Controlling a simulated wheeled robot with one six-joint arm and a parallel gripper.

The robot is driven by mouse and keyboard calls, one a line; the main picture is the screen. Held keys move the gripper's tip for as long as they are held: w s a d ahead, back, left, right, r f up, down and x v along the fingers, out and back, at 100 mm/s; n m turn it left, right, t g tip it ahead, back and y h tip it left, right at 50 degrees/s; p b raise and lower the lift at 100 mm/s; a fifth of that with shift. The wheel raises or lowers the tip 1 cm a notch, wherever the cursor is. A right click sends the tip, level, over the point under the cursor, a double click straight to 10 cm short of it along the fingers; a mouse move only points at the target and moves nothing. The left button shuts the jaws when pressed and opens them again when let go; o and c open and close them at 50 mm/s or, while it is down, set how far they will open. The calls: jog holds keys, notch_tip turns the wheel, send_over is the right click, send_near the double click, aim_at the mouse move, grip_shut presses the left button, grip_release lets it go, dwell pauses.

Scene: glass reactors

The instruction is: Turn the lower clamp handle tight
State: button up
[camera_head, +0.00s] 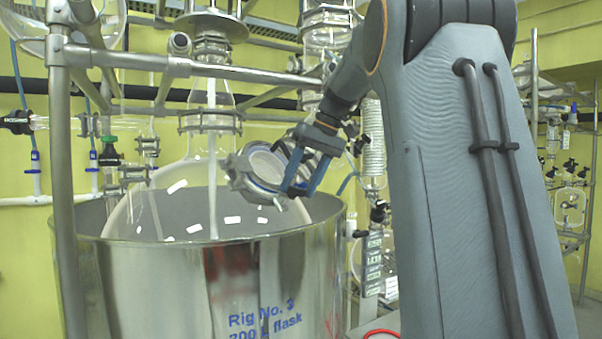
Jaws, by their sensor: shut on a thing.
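A round grey clamp (237,163) sits tilted around a pale glass flange (266,166), just above the rim of the steel vessel. My gripper (299,189), with blue fingers, reaches down from the upper right to the clamp's right side. Its fingers are shut on the lower clamp handle. The handle is mostly hidden between and behind the fingers, so I cannot make out its angle or how tight it is.
The large steel vessel (200,280) fills the lower left, with a clear glass flask (150,212) inside. Metal frame rails (170,65) cross above it, near my arm. A thick upright post (62,180) stands at left. Glass coils (373,150) stand behind my gripper.

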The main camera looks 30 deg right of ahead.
jog(key=shift+d+m+y+p, duration=0.15)
jog(key=shift+m+y+p, duration=0.75)
jog(key=shift+m+p, duration=0.6)
jog(key=shift+m, duration=0.3)
jog(key=o, duration=1.1)
jog(key=shift+c, duration=0.2)
jog(key=b+v, duration=0.2)
jog(key=v, duration=0.5)
jog(key=shift+s+d+r+b, duration=0.2)
jog(key=shift+d+r+b, duration=0.05)
jog(key=shift+r+b, duration=0.1)
